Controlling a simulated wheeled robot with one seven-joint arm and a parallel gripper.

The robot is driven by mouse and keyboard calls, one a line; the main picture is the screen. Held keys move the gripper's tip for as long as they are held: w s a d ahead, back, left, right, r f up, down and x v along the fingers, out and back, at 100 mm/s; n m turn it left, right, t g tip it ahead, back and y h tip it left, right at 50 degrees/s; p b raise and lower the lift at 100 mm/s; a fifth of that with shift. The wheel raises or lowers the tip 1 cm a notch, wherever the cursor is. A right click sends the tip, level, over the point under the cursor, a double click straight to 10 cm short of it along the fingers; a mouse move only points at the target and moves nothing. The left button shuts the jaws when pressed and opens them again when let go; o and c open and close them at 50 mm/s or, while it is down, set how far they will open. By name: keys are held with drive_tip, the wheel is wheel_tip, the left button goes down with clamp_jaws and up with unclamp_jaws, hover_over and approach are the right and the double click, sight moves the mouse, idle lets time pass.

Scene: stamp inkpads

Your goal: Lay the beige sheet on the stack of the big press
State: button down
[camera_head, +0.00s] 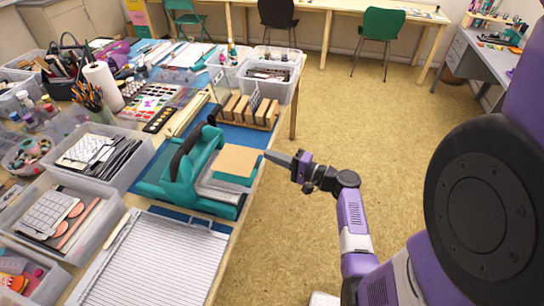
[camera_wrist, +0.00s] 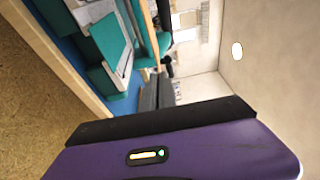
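The beige sheet (camera_head: 236,160) is level over the front part of the teal big press (camera_head: 182,168) in the head view. Grey plates of the stack (camera_head: 222,187) show under and in front of it; whether it touches them is hard to tell. My gripper (camera_head: 268,154) comes in from the right, with its fingertips at the sheet's right edge. The fingers look shut on that edge. In the wrist view the dark fingers (camera_wrist: 157,90) are close together, with the press (camera_wrist: 110,40) beyond them; a thin tan strip there looks like the sheet edge-on.
A wooden rack of blocks (camera_head: 250,110) stands behind the press. A ruled white board (camera_head: 155,265) lies in front. Clear bins (camera_head: 95,155) line the left. The table edge runs just right of the press, with open floor (camera_head: 330,120) beyond.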

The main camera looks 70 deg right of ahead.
drive_tip(key=shift+f+b, duration=0.55)
drive_tip(key=shift+f, duration=0.2)
drive_tip(key=shift+w+f+b, duration=0.1)
drive_tip(key=shift+f+b, duration=0.1)
drive_tip(key=shift+b, duration=0.2)
drive_tip(key=shift+f, duration=0.15)
drive_tip(key=shift+w+a+f+b, duration=0.1)
drive_tip(key=shift+w+f+b, duration=1.05)
drive_tip(key=shift+b, duration=0.35)
drive_tip(key=shift+w+f+b, duration=0.15)
drive_tip(key=shift+f+b, duration=0.55)
drive_tip(key=shift+b, duration=0.15)
